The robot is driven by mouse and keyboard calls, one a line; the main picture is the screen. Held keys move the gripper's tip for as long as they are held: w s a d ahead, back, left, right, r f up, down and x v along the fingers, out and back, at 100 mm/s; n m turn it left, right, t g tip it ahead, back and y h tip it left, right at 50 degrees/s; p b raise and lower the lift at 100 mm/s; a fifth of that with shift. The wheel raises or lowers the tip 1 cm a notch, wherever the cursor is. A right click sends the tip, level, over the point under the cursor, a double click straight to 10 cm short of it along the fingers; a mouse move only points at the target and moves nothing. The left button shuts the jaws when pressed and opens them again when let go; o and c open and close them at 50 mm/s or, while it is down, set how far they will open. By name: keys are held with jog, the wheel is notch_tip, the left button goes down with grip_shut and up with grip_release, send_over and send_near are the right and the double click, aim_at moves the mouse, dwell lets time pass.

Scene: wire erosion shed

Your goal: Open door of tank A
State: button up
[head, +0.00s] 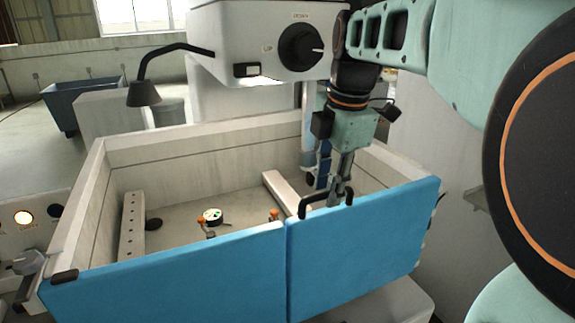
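The tank (205,138) is an open-topped, pale-walled box with two blue front panels. The right blue panel (365,245) has a black bar handle (312,205) on its top edge. The left blue panel (170,285) meets it at a narrow upright seam, and their top edges run nearly in line. My gripper (338,194) points down at the right part of the handle, its fingers close together at the bar. Whether they grip the bar is too small to tell. No letter A shows on the tank.
A machine head with a black knob (301,47) overhangs the tank's back. A black lamp (144,92) hangs over its back left. Inside are a perforated rail (131,226), another pale rail (286,193) and small orange-topped clamps (204,225). A grey bin (83,100) stands far left.

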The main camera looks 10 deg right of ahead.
grip_shut()
dwell(0.3)
jog(key=shift+s, duration=0.15)
dwell(0.3)
